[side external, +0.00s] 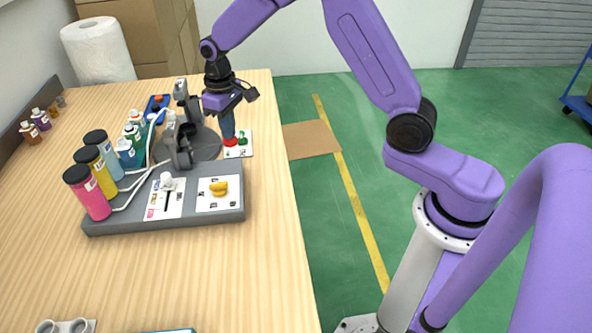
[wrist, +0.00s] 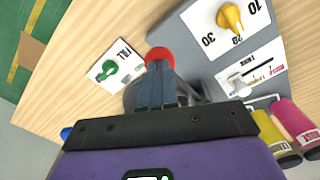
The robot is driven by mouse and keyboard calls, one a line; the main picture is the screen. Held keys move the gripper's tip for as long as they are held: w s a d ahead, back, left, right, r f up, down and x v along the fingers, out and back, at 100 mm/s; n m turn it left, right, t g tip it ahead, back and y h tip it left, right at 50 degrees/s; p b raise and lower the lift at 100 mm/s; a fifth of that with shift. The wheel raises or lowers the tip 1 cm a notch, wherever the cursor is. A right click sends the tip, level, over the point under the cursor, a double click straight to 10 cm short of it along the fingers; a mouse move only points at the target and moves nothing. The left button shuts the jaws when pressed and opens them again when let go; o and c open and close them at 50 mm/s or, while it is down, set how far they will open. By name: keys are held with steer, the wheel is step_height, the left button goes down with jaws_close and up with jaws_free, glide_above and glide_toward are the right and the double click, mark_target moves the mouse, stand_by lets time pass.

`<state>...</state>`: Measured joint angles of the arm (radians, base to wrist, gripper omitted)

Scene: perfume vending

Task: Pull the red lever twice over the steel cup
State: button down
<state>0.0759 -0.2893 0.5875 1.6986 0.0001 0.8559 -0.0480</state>
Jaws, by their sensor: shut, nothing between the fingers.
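A red round knob (side external: 230,142) is at the tips of my gripper (side external: 229,136), by the right edge of the machine. It also shows in the wrist view (wrist: 160,57), right at the fingertips (wrist: 158,66). My gripper is shut, points down, and has nothing between its fingers. I cannot tell whether the fingers touch the knob. The fingers hide most of any lever shaft. No steel cup can be clearly made out; a dark grey round platform (side external: 207,146) lies left of the fingers.
A green knob (side external: 243,137) sits on a white card beside the red one. A grey base (side external: 220,211) carries a yellow dial (side external: 218,188), a white slider knob (side external: 167,180) and several coloured bottles. A paper roll (side external: 98,50) stands behind. The front table area is mostly clear.

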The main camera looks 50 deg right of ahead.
steer(key=shift+r, duration=2.5)
steer(key=shift+s+a, duration=0.1)
steer(key=shift+s+a+r, duration=0.2)
steer(key=shift+s, duration=0.1)
steer(key=s+a+r+n, duration=0.1)
steer(key=s+r+n, duration=0.15)
steer(key=s, duration=0.95)
steer(key=s+a+r+n, duration=0.1)
steer(key=s+n, duration=0.3)
steer(key=s, duration=0.9)
steer(key=s+d+f+n, duration=0.1)
steer(key=s+d+n, duration=0.2)
steer(key=s, duration=0.7)
steer(key=shift+s+d, duration=0.35)
steer(key=shift+d, duration=0.55)
